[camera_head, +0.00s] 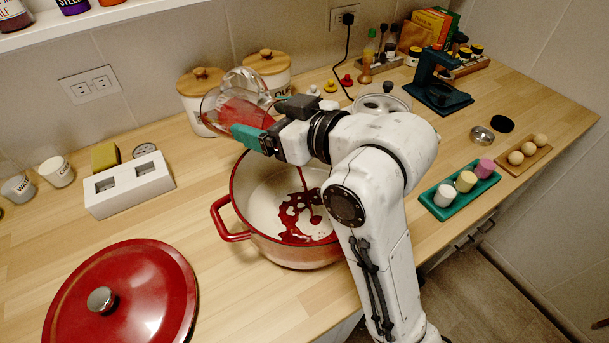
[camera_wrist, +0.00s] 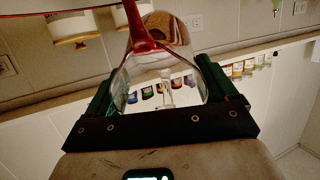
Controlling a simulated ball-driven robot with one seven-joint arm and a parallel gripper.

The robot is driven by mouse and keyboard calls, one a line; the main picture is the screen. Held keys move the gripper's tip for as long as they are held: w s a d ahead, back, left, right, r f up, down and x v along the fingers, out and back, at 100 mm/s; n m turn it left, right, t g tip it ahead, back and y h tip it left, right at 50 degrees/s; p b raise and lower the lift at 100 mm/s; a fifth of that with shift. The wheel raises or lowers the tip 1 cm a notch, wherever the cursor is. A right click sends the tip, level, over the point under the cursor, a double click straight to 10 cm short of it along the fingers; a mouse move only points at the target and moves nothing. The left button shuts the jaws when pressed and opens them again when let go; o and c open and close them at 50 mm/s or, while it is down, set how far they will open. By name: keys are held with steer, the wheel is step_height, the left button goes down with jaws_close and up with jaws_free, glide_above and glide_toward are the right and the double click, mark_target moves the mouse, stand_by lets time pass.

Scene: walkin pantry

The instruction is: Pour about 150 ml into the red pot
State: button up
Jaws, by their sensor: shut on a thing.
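The red pot (camera_head: 285,252) stands open on the counter, with a cream interior and a handle on its left. My gripper (camera_head: 252,138) is above the pot's back edge, its teal fingers shut on a clear glass jug (camera_head: 240,88). The jug is tilted and holds red liquid (camera_head: 243,113). A thin red stream falls into the pot, where a red patch (camera_head: 296,213) partly covers the floor. In the wrist view the glass (camera_wrist: 165,88) sits between my fingers (camera_wrist: 160,92), with red liquid running along it. My arm hides the pot's right side.
The red lid (camera_head: 140,285) lies front left of the pot. A white block with two openings (camera_head: 130,185) is left. Lidded canisters (camera_head: 268,66) stand behind. A green tray (camera_head: 460,190) and a dark green stand (camera_head: 437,85) are right. Bare counter lies between lid and pot.

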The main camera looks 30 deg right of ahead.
steer(key=shift+s+r+t+b, duration=0.15)
steer(key=shift+t+b, duration=0.15)
steer(key=shift+b, duration=0.1)
stand_by(0.5)
steer(key=shift+a, duration=0.15)
steer(key=shift+s+r+b, duration=0.1)
steer(key=shift+s+b, duration=0.05)
steer(key=shift+b, duration=0.35)
stand_by(0.5)
steer(key=shift+w+a+t+y+b, duration=0.2)
steer(key=shift+t+y+b, duration=0.1)
steer(key=shift+t+b, duration=0.15)
stand_by(0.3)
